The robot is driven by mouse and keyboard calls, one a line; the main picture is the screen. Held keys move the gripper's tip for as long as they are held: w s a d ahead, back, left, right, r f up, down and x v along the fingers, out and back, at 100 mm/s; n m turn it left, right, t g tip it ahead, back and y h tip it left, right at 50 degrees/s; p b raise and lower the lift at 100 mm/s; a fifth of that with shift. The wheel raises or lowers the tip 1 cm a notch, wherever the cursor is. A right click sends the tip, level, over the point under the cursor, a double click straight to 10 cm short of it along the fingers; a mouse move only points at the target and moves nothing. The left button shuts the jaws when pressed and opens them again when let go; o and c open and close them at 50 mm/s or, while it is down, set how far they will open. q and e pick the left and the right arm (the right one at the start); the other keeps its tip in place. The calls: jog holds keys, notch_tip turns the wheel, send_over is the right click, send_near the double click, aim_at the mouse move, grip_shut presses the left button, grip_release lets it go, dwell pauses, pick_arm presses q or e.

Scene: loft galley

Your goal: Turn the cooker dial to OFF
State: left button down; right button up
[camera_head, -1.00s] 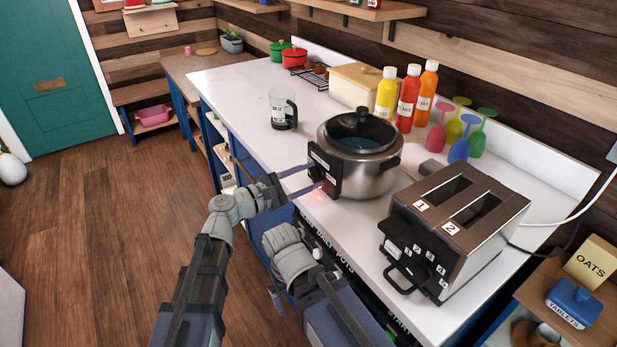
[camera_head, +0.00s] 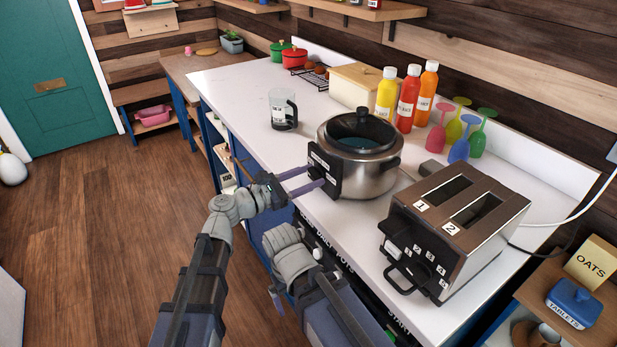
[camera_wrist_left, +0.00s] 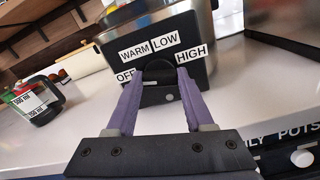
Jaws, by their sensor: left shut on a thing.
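The cooker (camera_head: 372,178) is a round steel pot with a glass lid and a black front panel, standing on the white counter. In the left wrist view its panel (camera_wrist_left: 197,72) carries OFF, WARM, LOW and HIGH labels around a black dial (camera_wrist_left: 158,70). My left gripper (camera_head: 318,175) reaches the panel from the left, its purple fingers on either side of the dial. In the wrist view the gripper (camera_wrist_left: 158,80) is shut on the dial. The fingers partly hide it, and I cannot tell which label it points to. My right gripper (camera_head: 277,300) shows only partly, low beside the counter front.
A toaster (camera_head: 455,225) with two slots stands right of the cooker. A glass jug (camera_head: 282,108) is behind and left of it. Sauce bottles (camera_head: 407,97) and coloured goblets (camera_head: 462,135) line the back. The counter (camera_head: 235,90) is clear at far left.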

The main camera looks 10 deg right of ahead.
pick_arm(q)
jog(key=shift+c, duration=1.4)
grip_release()
jog(key=shift+a, duration=0.1)
jog(key=v, duration=0.7)
jog(key=shift+s+a, duration=0.15)
jog(key=shift+a, duration=0.15)
jog(key=x, duration=0.8)
